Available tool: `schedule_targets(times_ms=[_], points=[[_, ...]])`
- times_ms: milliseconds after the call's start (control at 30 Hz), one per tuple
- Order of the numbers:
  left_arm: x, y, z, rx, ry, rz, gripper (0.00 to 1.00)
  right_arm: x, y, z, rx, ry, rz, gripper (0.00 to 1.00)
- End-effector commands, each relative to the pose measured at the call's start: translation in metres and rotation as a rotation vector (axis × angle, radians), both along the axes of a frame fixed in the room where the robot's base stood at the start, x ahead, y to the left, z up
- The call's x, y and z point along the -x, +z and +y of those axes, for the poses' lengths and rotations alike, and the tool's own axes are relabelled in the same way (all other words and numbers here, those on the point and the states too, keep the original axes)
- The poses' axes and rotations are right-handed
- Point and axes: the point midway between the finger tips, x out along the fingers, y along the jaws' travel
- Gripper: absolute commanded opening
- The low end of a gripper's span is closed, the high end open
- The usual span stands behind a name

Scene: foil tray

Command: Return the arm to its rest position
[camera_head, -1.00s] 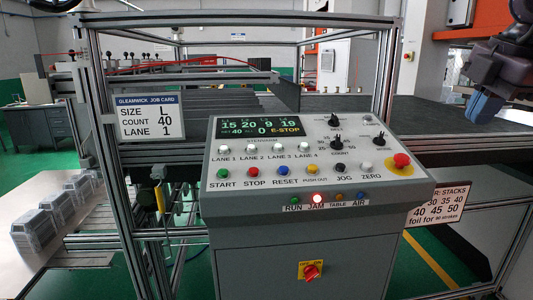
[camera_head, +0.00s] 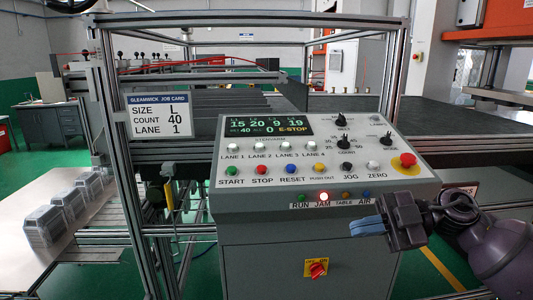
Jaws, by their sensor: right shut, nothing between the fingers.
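My right gripper (camera_head: 366,227) is in the camera_head view at the lower right, with blue fingers pointing left. Its fingers are together and hold nothing. It is in front of the lower right edge of the grey control console (camera_head: 300,205); I see no contact with the panel. My right forearm comes in from the lower right corner. My left gripper is not in view. The panel's display (camera_head: 266,127) reads E-STOP, and the red JAM lamp (camera_head: 324,196) is lit. The red emergency button (camera_head: 406,160) is at the panel's right end.
A job card (camera_head: 158,117) reads size L, count 40, lane 1. Several tray stacks (camera_head: 57,226) stand on a pale table at the left. Metal frame posts (camera_head: 125,170) flank the console. A stacks sign (camera_head: 458,190) is mostly hidden behind my right arm.

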Motion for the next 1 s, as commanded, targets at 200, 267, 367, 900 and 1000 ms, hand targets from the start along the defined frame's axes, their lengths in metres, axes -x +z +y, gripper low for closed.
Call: schedule_targets(times_ms=[200, 267, 367, 900, 1000], points=[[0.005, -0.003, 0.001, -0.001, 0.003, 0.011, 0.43, -0.001, -0.042, 0.002, -0.372, -0.231, 0.027, 0.0], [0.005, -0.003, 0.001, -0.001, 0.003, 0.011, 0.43, -0.003, -0.055, -0.003, -0.449, -0.325, 0.04, 0.0], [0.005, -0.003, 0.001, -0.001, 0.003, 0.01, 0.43, -0.004, -0.082, -0.015, -0.549, -0.501, 0.069, 0.0], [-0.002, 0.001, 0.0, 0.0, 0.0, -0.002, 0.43, 0.087, -0.312, -0.101, -0.425, -1.523, 0.5, 0.0], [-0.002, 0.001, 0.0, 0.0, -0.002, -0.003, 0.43, 0.122, -0.35, -0.107, -0.322, -1.631, 0.608, 0.0]])
